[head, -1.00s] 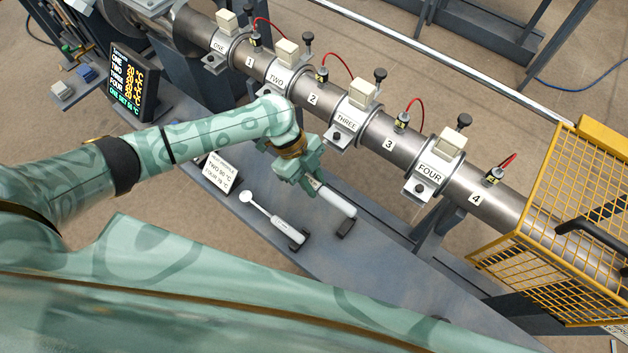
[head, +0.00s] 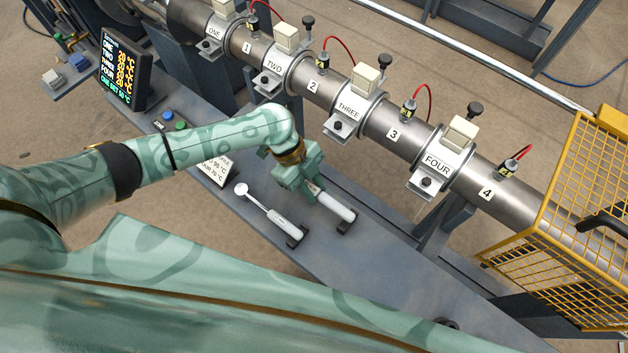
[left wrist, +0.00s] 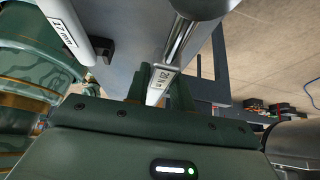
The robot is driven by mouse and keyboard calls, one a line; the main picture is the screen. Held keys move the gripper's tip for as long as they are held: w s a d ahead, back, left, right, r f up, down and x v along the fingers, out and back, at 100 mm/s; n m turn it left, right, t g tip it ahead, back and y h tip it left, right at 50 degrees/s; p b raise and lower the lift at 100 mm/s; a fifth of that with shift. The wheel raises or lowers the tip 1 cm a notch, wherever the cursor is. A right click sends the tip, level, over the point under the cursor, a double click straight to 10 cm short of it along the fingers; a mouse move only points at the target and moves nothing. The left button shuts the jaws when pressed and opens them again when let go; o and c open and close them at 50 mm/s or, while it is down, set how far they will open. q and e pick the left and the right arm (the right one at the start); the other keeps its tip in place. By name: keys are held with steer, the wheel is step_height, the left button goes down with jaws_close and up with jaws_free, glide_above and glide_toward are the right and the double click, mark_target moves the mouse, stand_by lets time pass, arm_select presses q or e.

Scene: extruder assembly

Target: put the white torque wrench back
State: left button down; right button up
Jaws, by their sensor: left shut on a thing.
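The white torque wrench (head: 335,206) is in my left gripper (head: 309,188), its pale handle pointing right and toward the front of the grey bench. The handle end is over a black cradle (head: 343,228); I cannot tell whether it rests in it. In the left wrist view, my left gripper (left wrist: 158,88) is shut around the wrench's labelled part (left wrist: 160,80), with a shiny cylindrical part (left wrist: 184,38) beyond. The wrench's head is hidden by the gripper in the head view. My right gripper is not in view.
A second white wrench (head: 284,222), marked 17 mm in the left wrist view (left wrist: 64,20), lies beside it in its own black cradle (head: 297,238). A heat profile card (head: 217,172) stands nearby. The steel barrel (head: 385,118) with clamps runs behind.

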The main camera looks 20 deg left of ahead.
arm_select(q)
steer(key=shift+f+b, duration=0.75)
steer(key=shift+f, duration=0.45)
stand_by(0.4)
steer(key=c, duration=1.1)
jaws_free()
steer(key=shift+a+r, duration=0.1)
steer(key=p+v, duration=0.4)
steer(key=v, duration=1.2)
steer(key=shift+r+p, duration=0.1)
steer(key=shift+p, duration=0.3)
